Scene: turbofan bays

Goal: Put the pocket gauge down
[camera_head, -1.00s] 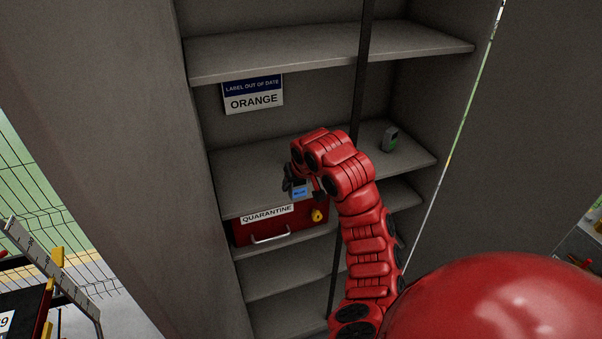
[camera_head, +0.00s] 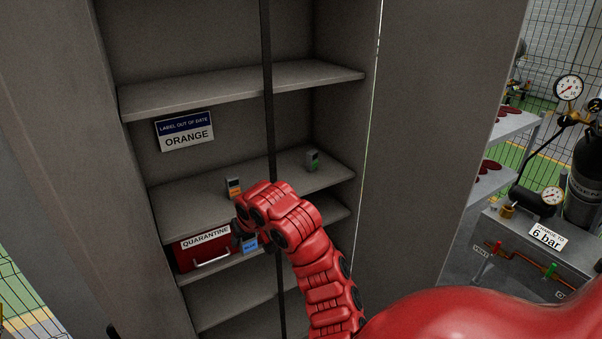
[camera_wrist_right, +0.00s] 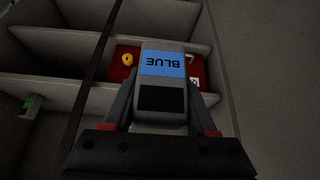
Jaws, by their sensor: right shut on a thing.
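The pocket gauge, a small grey case with a blue label reading BLUE (camera_wrist_right: 163,62) and a dark screen, is held between the fingers of my right gripper (camera_wrist_right: 163,108). In the head view the gauge (camera_head: 250,246) shows only in part beside my right gripper (camera_head: 241,238), in front of the right part of the red QUARANTINE box. A gauge with an orange label (camera_head: 234,188) and one with a green label (camera_head: 312,160) stand on the middle shelf (camera_head: 185,200). My left gripper is not in view.
A sign reading LABEL OUT OF DATE, ORANGE (camera_head: 185,131) hangs under the upper shelf (camera_head: 240,88). The red QUARANTINE box (camera_head: 190,257) sits below the middle shelf. A dark vertical bar (camera_head: 268,100) crosses the shelf front. A charging bench (camera_head: 540,245) stands at right.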

